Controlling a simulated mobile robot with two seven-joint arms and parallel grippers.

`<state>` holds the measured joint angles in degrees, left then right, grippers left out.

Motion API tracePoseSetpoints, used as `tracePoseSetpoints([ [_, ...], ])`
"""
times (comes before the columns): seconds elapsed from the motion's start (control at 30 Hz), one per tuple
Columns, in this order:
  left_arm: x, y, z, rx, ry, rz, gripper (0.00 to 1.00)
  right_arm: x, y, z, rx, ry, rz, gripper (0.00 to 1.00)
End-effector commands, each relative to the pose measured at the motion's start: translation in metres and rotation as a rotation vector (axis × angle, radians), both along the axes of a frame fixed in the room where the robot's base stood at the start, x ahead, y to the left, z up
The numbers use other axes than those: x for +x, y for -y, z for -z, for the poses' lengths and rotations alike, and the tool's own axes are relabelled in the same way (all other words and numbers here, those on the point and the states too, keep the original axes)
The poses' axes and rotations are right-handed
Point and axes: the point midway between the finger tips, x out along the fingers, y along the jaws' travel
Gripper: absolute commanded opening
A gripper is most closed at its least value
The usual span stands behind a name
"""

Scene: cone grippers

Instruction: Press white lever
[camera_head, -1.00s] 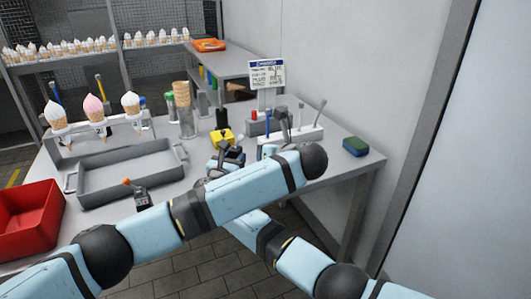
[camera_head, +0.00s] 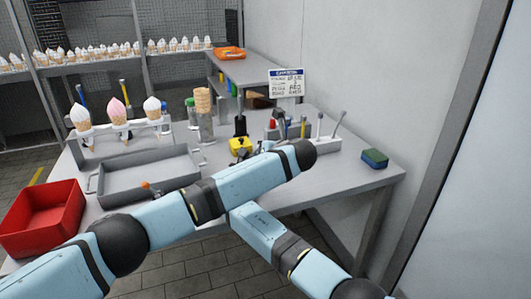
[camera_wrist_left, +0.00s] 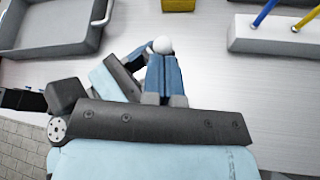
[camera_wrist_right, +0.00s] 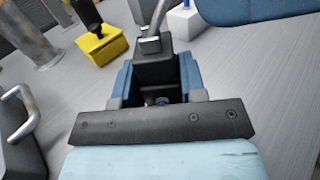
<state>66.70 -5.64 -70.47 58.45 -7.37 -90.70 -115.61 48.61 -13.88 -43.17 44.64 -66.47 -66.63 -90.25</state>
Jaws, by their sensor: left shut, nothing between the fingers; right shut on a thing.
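A white ball knob (camera_wrist_left: 162,45) shows at the tips of my left gripper (camera_wrist_left: 163,72) in the left wrist view; I cannot tell whether they touch. The left fingers are shut with nothing between them. My right gripper (camera_wrist_right: 157,82) is shut on a dark lever box (camera_wrist_right: 155,70). A metal lever stem (camera_wrist_right: 153,38) rises from that box and leaves the right wrist view at the top, so its end is hidden there. In the head view my own arm covers most of both grippers.
A grey tray (camera_head: 103,187) and a red bin (camera_head: 72,207) stand at left. A small orange-knobbed lever (camera_head: 146,186) is partly behind my arm. Behind are a yellow-based object (camera_head: 240,146), a clear cone holder (camera_head: 205,125) and rod holders. A green-blue sponge (camera_head: 375,158) lies at right.

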Motion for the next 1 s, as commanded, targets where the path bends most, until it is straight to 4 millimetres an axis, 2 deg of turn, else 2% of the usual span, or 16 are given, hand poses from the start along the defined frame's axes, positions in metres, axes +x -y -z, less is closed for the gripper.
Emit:
tracePoseSetpoints([
  [0.27,0.004,-0.009,-0.010,-0.121,-0.061,-0.002,0.00,0.000,0.000,0.000,0.000,0.000,0.000,0.11],
  [0.67,0.005,-0.010,-0.012,-0.115,-0.059,-0.001,0.00,0.000,0.000,0.000,0.000,0.000,0.000,0.11],
  [1.0,0.005,-0.010,-0.026,-0.116,-0.058,0.000,0.00,0.000,0.000,0.000,0.000,0.000,0.000,0.11],
])
